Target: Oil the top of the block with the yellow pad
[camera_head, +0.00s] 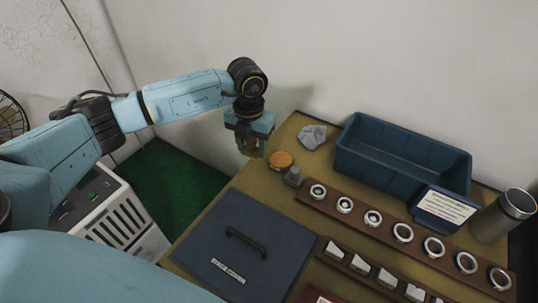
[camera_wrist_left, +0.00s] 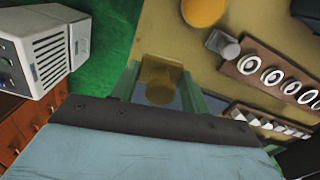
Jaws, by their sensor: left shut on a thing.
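My left gripper (camera_head: 251,148) hangs over the far left edge of the table, fingers pointing down. It is shut on a small brownish-yellow piece (camera_wrist_left: 160,80), which shows between the green-blue fingers in the left wrist view. I cannot make out its full shape. A round yellow-orange pad (camera_head: 281,160) lies on the table just right of the gripper, apart from it; it also shows at the top of the left wrist view (camera_wrist_left: 204,10). A small grey block (camera_head: 293,177) with a rounded part stands beside the pad, near the ring rack. My right gripper is out of view.
A brown rack (camera_head: 330,207) carries several metal rings, with a second row of pale wedges in front. A dark lidded panel (camera_head: 215,225) covers the near left. A blue bin (camera_head: 365,165), grey rag (camera_head: 312,137), small sign (camera_head: 446,208) and metal cup (camera_head: 500,215) stand behind.

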